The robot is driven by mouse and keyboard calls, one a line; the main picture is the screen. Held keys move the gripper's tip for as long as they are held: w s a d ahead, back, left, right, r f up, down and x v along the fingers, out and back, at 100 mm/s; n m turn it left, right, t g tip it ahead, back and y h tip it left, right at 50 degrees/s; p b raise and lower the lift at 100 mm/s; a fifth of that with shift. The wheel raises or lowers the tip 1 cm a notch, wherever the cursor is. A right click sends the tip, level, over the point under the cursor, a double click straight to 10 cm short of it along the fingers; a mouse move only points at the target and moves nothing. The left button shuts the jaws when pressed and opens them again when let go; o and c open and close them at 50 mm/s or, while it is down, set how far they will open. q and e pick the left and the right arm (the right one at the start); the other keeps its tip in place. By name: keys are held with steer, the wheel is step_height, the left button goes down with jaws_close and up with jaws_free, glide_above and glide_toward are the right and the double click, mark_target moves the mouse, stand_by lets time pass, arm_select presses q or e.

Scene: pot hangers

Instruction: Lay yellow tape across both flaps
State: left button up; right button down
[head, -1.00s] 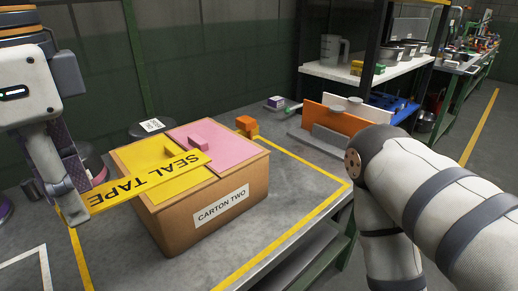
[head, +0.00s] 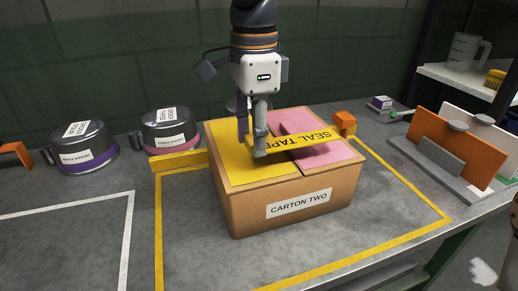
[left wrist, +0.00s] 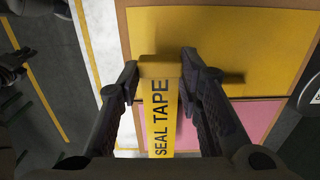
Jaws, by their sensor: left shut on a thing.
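The carton marked CARTON TWO (head: 300,205) stands on the table with its flaps flat: a yellow flap (head: 232,165) on the left and a pink flap (head: 322,160) on the right. Both flaps also show in the left wrist view, yellow (left wrist: 225,35) and pink (left wrist: 255,118). My left gripper (head: 252,145) is above the yellow flap, shut on one end of the yellow strip marked SEAL TAPE (head: 300,145). The strip extends right over the pink flap; I cannot tell whether it touches. It also shows between the fingers (left wrist: 160,110).
Two dark lidded pots, one with a purple band (head: 83,148) and one with a pink band (head: 170,130), stand left of the carton. A yellow bar (head: 180,160) is beside it. An orange block (head: 344,121) sits behind right; an orange panel rack (head: 455,150) stands further right. The front-left table is clear.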

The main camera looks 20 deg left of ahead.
mark_target(257, 165)
arm_select(q)
steer(key=shift+w+d+f, duration=0.1)
steer(key=shift+w+f, duration=0.1)
steer(key=shift+f, duration=0.75)
steer(key=shift+w+f, duration=0.2)
steer(key=shift+f, duration=0.75)
steer(key=shift+f, duration=0.15)
steer(key=o, duration=0.8)
step_height(257, 165, up, 12)
